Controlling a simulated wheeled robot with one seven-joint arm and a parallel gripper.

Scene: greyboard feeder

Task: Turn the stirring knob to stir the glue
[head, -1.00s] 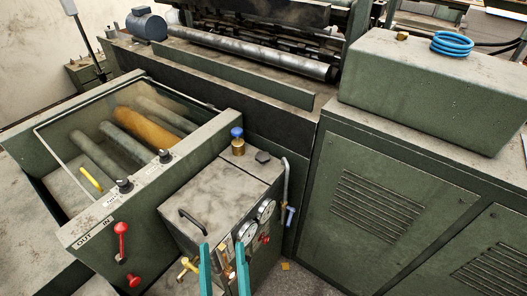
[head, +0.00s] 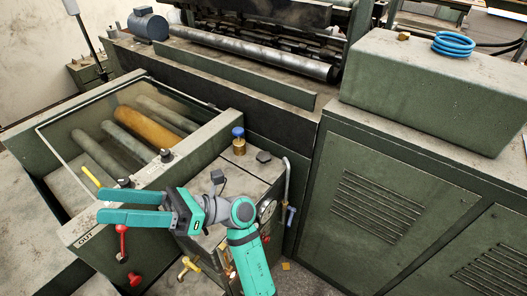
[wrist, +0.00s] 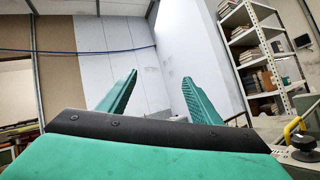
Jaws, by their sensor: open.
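Two black knobs sit on the front rim of the glass-topped roller unit: a near one (head: 124,183) and a far one (head: 166,155). I cannot read which is the stirring knob; the labels beside them are partly hidden or too small. My gripper (head: 100,205) is open and empty, pointing left over the front panel, just below the near knob in the picture and apart from it as far as I can tell. In the wrist view, my gripper's two fingers (wrist: 157,88) are spread with nothing between them. A black knob (wrist: 303,147) shows at the right edge there.
Red-handled levers (head: 121,240) stick out of the front panel below my gripper. The box beside it carries a blue-topped brass fitting (head: 238,140) and a yellow valve handle (head: 188,266). A green cabinet (head: 400,190) stands to the right.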

